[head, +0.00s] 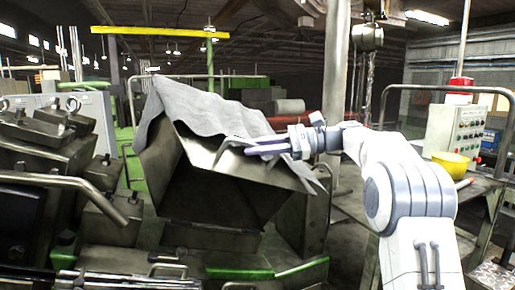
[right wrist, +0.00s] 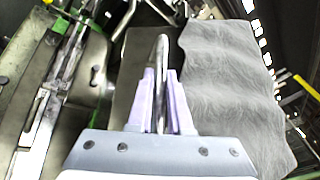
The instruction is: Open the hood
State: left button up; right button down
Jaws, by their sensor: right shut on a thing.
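The hood (head: 175,140) of the machine stands in the middle of the head view. It is tilted, with a wrinkled grey sheet (head: 205,112) over its top and a dark hollow below its front edge. My right gripper (head: 252,150) comes in from the right at the hood's front right side. In the right wrist view, its two pale purple fingers (right wrist: 160,75) are shut around a thin metal bar, the hood's handle (right wrist: 162,45). The grey sheet also shows in the right wrist view (right wrist: 225,90). My left gripper is in neither view.
Metal machine parts with lifting rings (head: 45,130) crowd the left. A control box (head: 455,130) and a yellow bowl (head: 450,163) stand on a railed platform at the right. A grey post (head: 336,80) rises behind my right arm.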

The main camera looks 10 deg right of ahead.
jog(key=shift+a, duration=0.1)
jog(key=c, duration=0.8)
grip_release()
jog(key=shift+a, duration=0.1)
jog(key=shift+c, duration=0.2)
jog(key=shift+d, duration=0.4)
jog(key=s+d+r+b, duration=0.1)
jog(key=d, duration=0.8)
jog(key=shift+s+d+b, duration=0.2)
jog(key=shift+d+b, duration=0.15)
